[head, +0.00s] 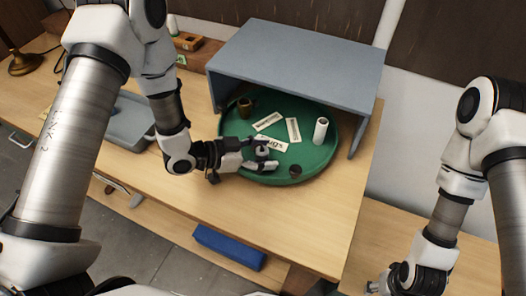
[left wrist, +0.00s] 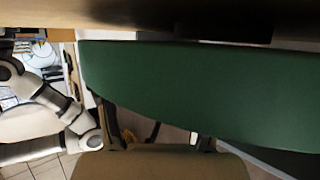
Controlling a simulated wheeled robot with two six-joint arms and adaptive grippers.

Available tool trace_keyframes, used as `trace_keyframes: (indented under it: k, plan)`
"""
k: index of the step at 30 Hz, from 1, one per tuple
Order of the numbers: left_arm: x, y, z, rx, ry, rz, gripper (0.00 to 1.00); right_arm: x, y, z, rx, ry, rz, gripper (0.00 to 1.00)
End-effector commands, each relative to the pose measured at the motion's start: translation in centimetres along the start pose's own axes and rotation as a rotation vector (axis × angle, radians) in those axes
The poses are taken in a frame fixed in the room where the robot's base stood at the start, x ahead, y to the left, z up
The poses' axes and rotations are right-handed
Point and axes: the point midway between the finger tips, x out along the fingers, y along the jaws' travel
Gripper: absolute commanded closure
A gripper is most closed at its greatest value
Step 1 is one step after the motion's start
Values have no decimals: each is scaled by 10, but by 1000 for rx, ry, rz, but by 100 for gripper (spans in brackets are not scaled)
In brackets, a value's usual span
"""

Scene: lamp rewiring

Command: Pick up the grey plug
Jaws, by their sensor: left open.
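A green round tray (head: 318,165) stands on the wooden table under a grey shelf. My left gripper (head: 268,155) is open at the tray's front left rim, its fingers reaching over the tray. A small grey round piece (head: 262,151) shows between or just behind the fingers; it may be the grey plug, but the fingers partly hide it and I cannot tell whether they touch it. The left wrist view shows the tray's green side (left wrist: 200,90) and no plug. My right gripper (head: 376,288) is low at the bottom edge, mostly cut off, away from the tray.
The tray also holds white label cards (head: 293,130), a white cylinder (head: 320,131), an olive-brown cup (head: 245,107) and a small dark piece (head: 295,171). The grey shelf (head: 300,62) covers the tray's back. A blue-grey bin (head: 125,125) stands left. The table's front right is clear.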

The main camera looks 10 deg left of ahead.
Motion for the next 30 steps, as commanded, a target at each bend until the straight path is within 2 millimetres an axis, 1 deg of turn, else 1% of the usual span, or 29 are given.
trace_keyframes:
  k: [3, 4, 5, 6, 9, 18, 22, 26, 30]
  plan:
    - [0, 0, 1, -1, 0, -1, 35, 1, 0, 0, 0, 0, 0, 49]
    - [0, 0, 1, -1, 0, -1, 42, 1, 0, 0, 0, 0, 0, 49]
    - [0, 0, 1, -1, 0, -1, 53, 1, 0, 0, 0, 0, 0, 49]
    - [0, 0, 1, 0, 0, -1, 67, 1, 0, 0, 0, 0, 0, 49]
    - [0, 0, 1, 0, 0, 0, 99, 1, 0, 0, 0, 0, 0, 49]
    - [-1, 0, 0, 0, -1, 0, 100, 1, 0, 0, 0, 0, 0, 49]
    - [-2, 0, -3, 1, -1, 0, 100, 3, 0, 0, 0, 0, 0, 49]
    - [-6, 0, -13, 3, 0, -1, 100, 8, 0, 0, 0, 0, 0, 49]
    - [-14, -1, -32, 4, 2, -2, 100, 16, 0, 0, 0, 0, 0, 49]
